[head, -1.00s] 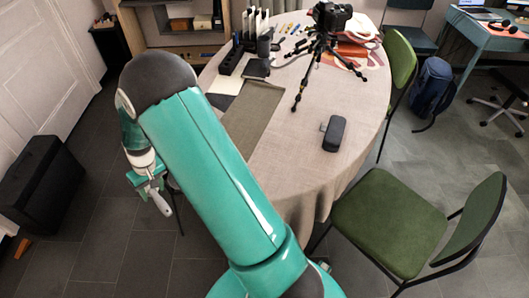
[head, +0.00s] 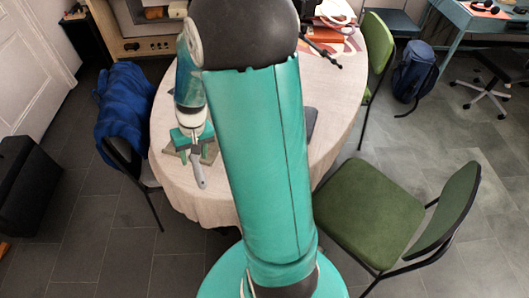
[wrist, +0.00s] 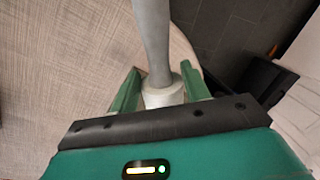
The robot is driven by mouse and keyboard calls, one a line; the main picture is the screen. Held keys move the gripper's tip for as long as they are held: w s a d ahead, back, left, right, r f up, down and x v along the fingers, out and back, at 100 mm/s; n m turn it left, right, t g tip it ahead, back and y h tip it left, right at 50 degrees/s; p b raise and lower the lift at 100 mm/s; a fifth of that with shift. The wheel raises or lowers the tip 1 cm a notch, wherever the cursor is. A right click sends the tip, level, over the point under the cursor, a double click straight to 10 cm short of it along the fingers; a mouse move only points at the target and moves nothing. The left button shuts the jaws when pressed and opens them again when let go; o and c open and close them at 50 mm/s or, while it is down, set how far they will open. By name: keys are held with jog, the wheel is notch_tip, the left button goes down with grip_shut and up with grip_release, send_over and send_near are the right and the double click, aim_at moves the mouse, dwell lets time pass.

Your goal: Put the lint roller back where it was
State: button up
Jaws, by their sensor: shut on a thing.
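The lint roller shows as a grey handle (head: 199,170) in the head view, pointing down toward the picture's bottom. My gripper (head: 192,139) is shut on it, over the left near part of the round table (head: 338,92). In the wrist view the grey handle (wrist: 152,40) runs up from a pale collar (wrist: 163,94) between the green fingers of my gripper (wrist: 158,88). The roller's other end is hidden by the gripper. Beige tabletop fills the left of the wrist view. I cannot tell the height above the table.
A dark case (head: 311,122) shows partly beside the arm. A chair with a blue garment (head: 127,103) stands at the left. A green chair (head: 372,210) stands at the right near side.

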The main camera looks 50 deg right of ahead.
jog(key=s+d+r+m, duration=0.2)
jog(key=s, duration=0.5)
jog(key=s+d+r+m, duration=0.1)
jog(key=s+d+m, duration=0.1)
jog(key=s, duration=0.5)
jog(key=shift+t, duration=0.4)
jog(key=d+f, duration=0.3)
jog(key=d, duration=0.1)
jog(key=d+f, duration=0.3)
jog(key=d, duration=0.2)
jog(key=d+f, duration=0.3)
jog(key=d, duration=0.1)
jog(key=shift+s+d+f, duration=0.15)
jog(key=shift+s+d, duration=0.05)
jog(key=shift+s, duration=0.2)
jog(key=shift+d+f, duration=0.25)
jog(key=shift+f, duration=0.05)
jog(key=shift+s+d+x, duration=0.1)
jog(key=shift+x, duration=0.65)
jog(key=shift+s+d+x, duration=0.1)
jog(key=shift+d+x, duration=0.05)
jog(key=shift+x, duration=0.6)
jog(key=shift+f, duration=0.2)
jog(key=o, duration=1.2)
